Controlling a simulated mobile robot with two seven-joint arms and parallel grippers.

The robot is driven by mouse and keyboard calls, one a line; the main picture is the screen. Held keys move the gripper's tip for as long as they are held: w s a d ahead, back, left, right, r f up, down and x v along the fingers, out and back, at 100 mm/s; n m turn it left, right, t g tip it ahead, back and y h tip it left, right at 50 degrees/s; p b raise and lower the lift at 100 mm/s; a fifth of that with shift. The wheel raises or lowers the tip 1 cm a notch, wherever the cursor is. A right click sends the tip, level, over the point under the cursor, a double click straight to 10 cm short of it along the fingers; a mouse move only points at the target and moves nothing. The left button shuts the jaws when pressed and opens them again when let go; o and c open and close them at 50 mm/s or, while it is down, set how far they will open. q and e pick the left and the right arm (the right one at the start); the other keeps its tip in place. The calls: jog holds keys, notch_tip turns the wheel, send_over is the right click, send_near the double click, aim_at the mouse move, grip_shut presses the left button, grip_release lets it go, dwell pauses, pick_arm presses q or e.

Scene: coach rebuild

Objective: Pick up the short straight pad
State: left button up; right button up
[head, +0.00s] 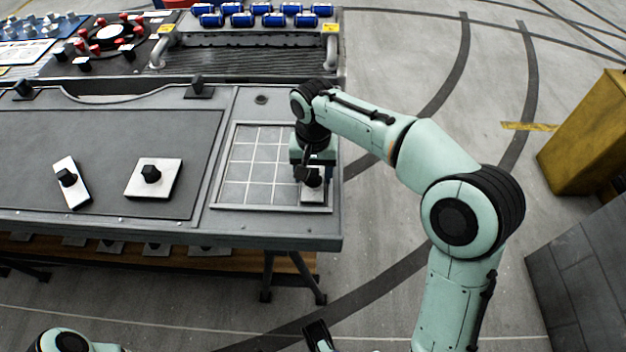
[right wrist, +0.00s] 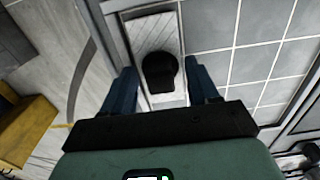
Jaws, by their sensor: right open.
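A small white pad with a black knob (head: 313,194) sits at the right front corner of the grid tray; it looks like the short straight pad. In the right wrist view this pad (right wrist: 152,35) has a ribbed top and a straight rectangular outline. My right gripper (head: 313,174) is above it, pointing down. In the right wrist view its open blue fingers (right wrist: 161,88) stand on either side of the black knob, and I cannot tell whether they touch it. A dark part at the bottom edge of the head view may be my left gripper; its jaws do not show clearly.
The grid tray (head: 233,152) is otherwise empty. A narrow tilted white pad (head: 76,195) and a squarer white pad (head: 169,167), both knobbed, lie on the dark mat (head: 110,140) to the left. A yellow block (head: 585,135) stands on the floor at right.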

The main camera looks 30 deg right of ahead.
jog(key=c, duration=0.7)
jog(key=shift+r, duration=0.15)
